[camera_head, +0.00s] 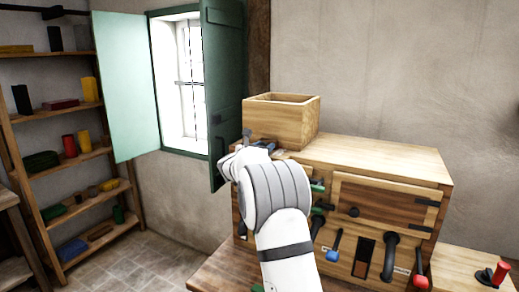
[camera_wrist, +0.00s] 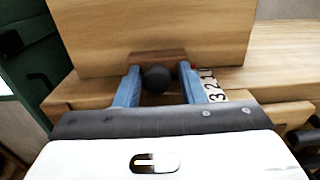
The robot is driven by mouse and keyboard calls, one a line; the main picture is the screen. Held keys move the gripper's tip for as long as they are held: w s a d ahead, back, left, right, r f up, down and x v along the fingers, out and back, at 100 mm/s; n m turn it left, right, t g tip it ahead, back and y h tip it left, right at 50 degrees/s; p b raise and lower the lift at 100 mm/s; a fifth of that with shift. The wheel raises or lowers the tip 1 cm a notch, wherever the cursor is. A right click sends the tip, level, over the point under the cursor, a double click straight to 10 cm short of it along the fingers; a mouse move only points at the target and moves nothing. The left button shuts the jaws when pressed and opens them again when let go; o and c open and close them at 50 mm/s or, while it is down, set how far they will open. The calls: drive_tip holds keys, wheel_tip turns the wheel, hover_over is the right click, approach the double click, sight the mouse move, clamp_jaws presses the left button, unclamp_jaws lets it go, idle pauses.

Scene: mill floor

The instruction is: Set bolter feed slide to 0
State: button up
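The bolter feed slide shows in the wrist view as a dark round knob (camera_wrist: 156,79) in front of a small brown wooden piece (camera_wrist: 157,57) at the foot of the wooden hopper box (camera_wrist: 150,25). My gripper (camera_wrist: 160,88) is open, with one blue finger on each side of the knob. A gap shows on the right of the knob; contact on the left is unclear. A number scale (camera_wrist: 214,88) with 3, 2 and 1 runs beside the right finger, partly hidden. In the head view the hopper box (camera_head: 282,122) stands on the cabinet, and my wrist hides the knob.
The wooden cabinet (camera_head: 385,158) carries several levers, including a blue one (camera_head: 333,255) and a red one (camera_head: 421,281). Another red-handled lever (camera_head: 500,272) is at the lower right. A green shutter (camera_head: 226,90) stands close left of my gripper. Shelves (camera_head: 60,115) line the left wall.

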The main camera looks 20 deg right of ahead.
drive_tip(key=shift+o, duration=1.1)
drive_tip(key=shift+s+a, duration=0.1)
drive_tip(key=shift+a, duration=0.15)
drive_tip(key=shift+f, duration=0.1)
drive_tip(key=b+v, duration=0.2)
drive_tip(key=v, duration=0.5)
drive_tip(key=shift+s+a+b, duration=0.25)
drive_tip(key=shift+a+b, duration=0.05)
